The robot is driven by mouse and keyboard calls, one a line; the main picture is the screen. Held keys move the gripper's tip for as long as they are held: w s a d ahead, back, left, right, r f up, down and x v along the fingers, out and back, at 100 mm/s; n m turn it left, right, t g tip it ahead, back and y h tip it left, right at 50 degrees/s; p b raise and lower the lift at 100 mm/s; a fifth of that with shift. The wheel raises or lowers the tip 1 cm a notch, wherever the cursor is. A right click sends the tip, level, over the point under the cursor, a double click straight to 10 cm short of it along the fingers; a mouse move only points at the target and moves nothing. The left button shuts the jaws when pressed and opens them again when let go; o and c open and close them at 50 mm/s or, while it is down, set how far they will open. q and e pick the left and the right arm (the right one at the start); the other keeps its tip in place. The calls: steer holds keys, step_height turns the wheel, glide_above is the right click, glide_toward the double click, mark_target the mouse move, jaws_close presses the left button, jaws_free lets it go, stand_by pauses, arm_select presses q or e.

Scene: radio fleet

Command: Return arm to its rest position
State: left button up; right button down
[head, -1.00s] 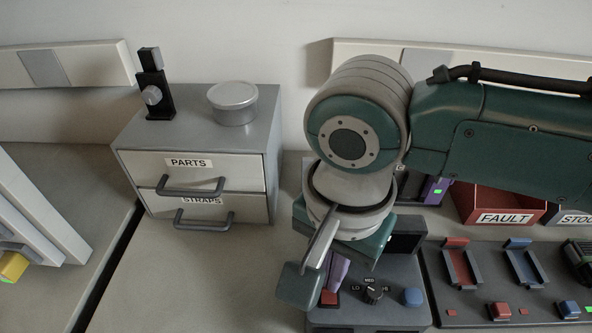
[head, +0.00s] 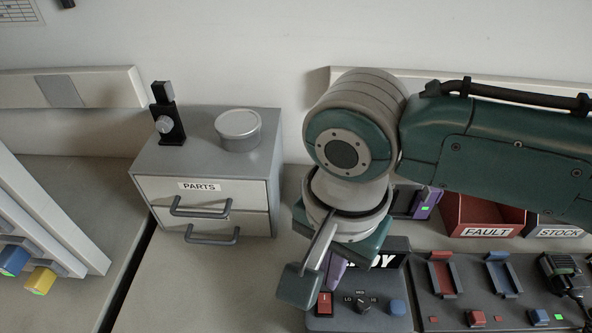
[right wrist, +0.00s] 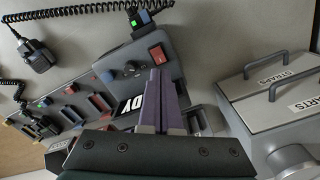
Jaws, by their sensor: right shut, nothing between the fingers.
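My right arm comes in from the right in the head view. Its gripper (head: 336,272) points down over the left part of a grey control box (head: 345,322) with a red switch, a LO-MED-HI knob (head: 362,302) and a blue button. In the right wrist view the purple fingers (right wrist: 158,78) are together with nothing between them, and they overlap the box in the picture. The gap to the box is hard to judge. The arm partly hides the box's display. My left gripper is in neither current view.
A grey drawer cabinet (head: 157,200) labelled PARTS stands to the left, with a round tin (head: 238,128) and a black stand (head: 167,118) on top. A red FAULT bin (head: 484,215) and a charging dock (head: 430,300) are on the right. The bench between cabinet and box is clear.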

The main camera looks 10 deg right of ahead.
arm_select(q)
step_height(320, 180, up, 2)
steer(key=shift+r+p, duration=0.1)
steer(key=shift+p, duration=0.6)
steer(key=shift+d, duration=0.1)
